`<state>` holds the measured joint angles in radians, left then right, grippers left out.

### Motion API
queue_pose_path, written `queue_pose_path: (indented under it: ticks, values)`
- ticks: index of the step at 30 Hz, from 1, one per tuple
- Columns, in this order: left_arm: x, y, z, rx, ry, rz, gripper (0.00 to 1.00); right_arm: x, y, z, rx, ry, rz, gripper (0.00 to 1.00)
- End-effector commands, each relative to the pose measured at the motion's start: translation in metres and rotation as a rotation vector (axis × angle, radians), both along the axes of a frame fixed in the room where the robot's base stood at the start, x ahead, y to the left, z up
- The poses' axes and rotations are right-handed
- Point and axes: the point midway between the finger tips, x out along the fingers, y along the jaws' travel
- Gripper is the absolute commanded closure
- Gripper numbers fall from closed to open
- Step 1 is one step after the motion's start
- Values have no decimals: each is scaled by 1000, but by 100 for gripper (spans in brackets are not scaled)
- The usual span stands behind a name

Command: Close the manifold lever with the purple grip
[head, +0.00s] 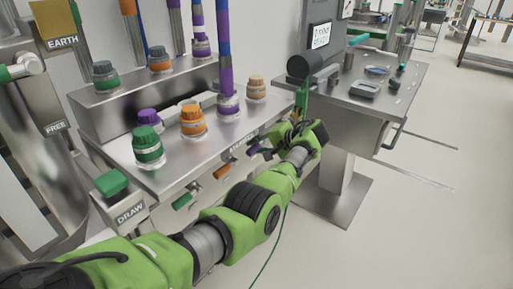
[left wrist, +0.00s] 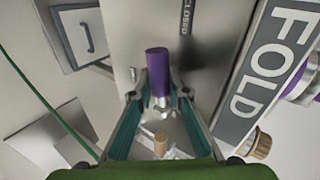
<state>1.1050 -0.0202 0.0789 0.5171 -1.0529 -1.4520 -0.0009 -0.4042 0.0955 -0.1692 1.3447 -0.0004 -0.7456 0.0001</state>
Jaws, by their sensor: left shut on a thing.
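The purple-grip lever (head: 254,150) sticks out from the front face of the manifold (head: 172,176), to the right of the orange and green levers. My left gripper (head: 271,150) is at the right end of this lever row, beside the purple grip. In the left wrist view the purple grip (left wrist: 157,66) stands between the fingertips of my left gripper (left wrist: 159,97), which is shut on the lever. A "CLOSED" mark (left wrist: 186,18) shows on the panel beyond it. A small tan piece (left wrist: 160,143) shows between the fingers. My right gripper is out of view.
An orange lever (head: 222,171) and a green lever (head: 183,200) are left of the purple one. Several capped jars, one with a green cap (head: 147,145), stand on the manifold. A metal side table (head: 366,102) with tools stands at right. The floor at right is mostly clear.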

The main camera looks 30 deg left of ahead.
Motion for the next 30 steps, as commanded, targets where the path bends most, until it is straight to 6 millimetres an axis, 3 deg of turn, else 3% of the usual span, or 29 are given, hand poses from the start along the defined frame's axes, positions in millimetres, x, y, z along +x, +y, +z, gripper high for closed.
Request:
queue_pose_path:
  ticks: [6, 7, 20, 30]
  values:
    - [0, 1, 1, 3, -2, 0, 100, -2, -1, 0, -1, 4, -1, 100]
    - [0, 1, 1, 3, -2, 0, 76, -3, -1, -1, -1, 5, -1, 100]
    - [0, -5, 4, 1, -3, -1, 76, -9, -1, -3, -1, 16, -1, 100]
    - [-8, -59, 40, 0, -4, -2, 76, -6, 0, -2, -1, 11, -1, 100]
